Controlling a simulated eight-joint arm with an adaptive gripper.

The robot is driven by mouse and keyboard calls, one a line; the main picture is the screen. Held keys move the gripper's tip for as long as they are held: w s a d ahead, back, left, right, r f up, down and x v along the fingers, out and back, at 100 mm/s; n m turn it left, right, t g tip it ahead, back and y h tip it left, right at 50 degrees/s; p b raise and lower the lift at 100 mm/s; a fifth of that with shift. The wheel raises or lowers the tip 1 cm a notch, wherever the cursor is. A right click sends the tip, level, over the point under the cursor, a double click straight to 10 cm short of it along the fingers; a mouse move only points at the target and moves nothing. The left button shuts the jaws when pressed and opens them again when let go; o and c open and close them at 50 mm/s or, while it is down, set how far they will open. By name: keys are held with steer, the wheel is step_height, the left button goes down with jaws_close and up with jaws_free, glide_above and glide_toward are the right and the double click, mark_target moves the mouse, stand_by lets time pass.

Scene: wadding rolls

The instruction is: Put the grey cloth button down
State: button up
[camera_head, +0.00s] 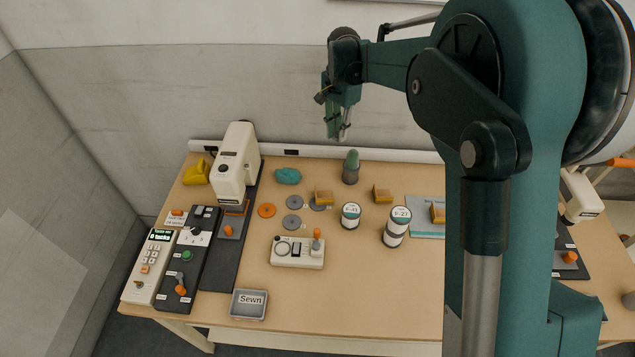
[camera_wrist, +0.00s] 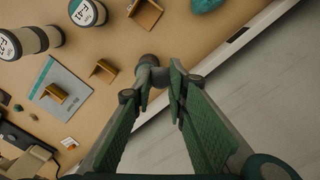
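I cannot tell which is the task's button. My gripper (camera_head: 339,132) hangs high above the table's back edge, fingers pointing down. No grey disc is visible in the wrist view.
An orange disc (camera_head: 267,210) lies left of the grey ones. A cactus-like item in a dark pot (camera_head: 351,174) stands below my gripper. Two labelled rolls (camera_head: 396,228) (camera_head: 350,216), a control box (camera_head: 297,252) and a "Sewn" tray (camera_head: 249,304) stand nearby. The front middle is clear.

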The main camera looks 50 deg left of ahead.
glide_above(318, 181)
step_height(318, 181, down, 11)
stand_by(0.4)
steer(key=shift+f, duration=3.15)
steer(key=shift+f+b, duration=0.35)
steer(key=shift+f, duration=1.55)
steer(key=shift+f, duration=0.1)
